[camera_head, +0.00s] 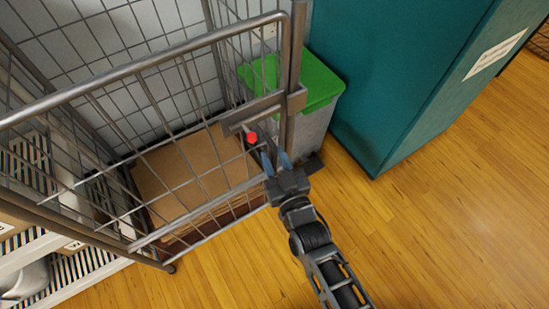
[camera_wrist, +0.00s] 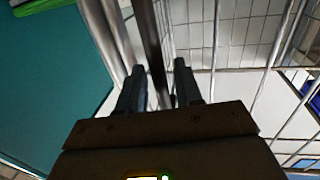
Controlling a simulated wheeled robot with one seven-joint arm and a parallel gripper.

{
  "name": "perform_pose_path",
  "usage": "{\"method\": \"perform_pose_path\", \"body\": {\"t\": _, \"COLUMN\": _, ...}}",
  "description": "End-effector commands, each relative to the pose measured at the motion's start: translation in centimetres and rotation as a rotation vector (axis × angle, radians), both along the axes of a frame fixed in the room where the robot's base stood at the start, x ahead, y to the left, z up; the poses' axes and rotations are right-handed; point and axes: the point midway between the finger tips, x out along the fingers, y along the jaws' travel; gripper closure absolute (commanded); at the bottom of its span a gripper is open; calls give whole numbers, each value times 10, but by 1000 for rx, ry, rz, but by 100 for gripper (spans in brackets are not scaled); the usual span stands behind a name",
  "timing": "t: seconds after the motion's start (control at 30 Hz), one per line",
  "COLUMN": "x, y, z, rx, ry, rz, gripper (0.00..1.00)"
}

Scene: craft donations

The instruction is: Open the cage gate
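The wire cage (camera_head: 150,75) fills the left of the head view. Its gate (camera_head: 197,152) faces me and appears closed, its right end meeting the upright post (camera_head: 294,60). A metal latch plate (camera_head: 265,112) sits at that corner, with a red knob (camera_head: 252,138) just below it. My gripper (camera_head: 275,157) is at the gate's right end, just right of and below the knob. In the wrist view, my gripper's fingers (camera_wrist: 160,68) stand apart, with a dark metal bar (camera_wrist: 152,45) passing between them. Gaps show beside the bar; I cannot tell whether either finger touches it. The knob is not visible there.
Flat brown cardboard (camera_head: 180,172) lies inside the cage. A grey bin with a green lid (camera_head: 318,80) stands behind the post, beside a large teal cabinet (camera_head: 400,75) at right. A white slatted rack (camera_head: 85,285) is at lower left. Wooden floor (camera_head: 440,225) is clear at lower right.

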Motion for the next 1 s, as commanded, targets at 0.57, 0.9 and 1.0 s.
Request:
{"method": "perform_pose_path", "body": {"t": 0.57, "x": 0, "y": 0, "z": 0, "rx": 0, "ry": 0, "rz": 0, "gripper": 100}}
{"method": "perform_pose_path", "body": {"t": 0.9, "x": 0, "y": 0, "z": 0, "rx": 0, "ry": 0, "rz": 0, "gripper": 100}}
{"method": "perform_pose_path", "body": {"t": 1.0, "x": -1, "y": -1, "z": 0, "rx": 0, "ry": 0, "rz": -1, "gripper": 100}}
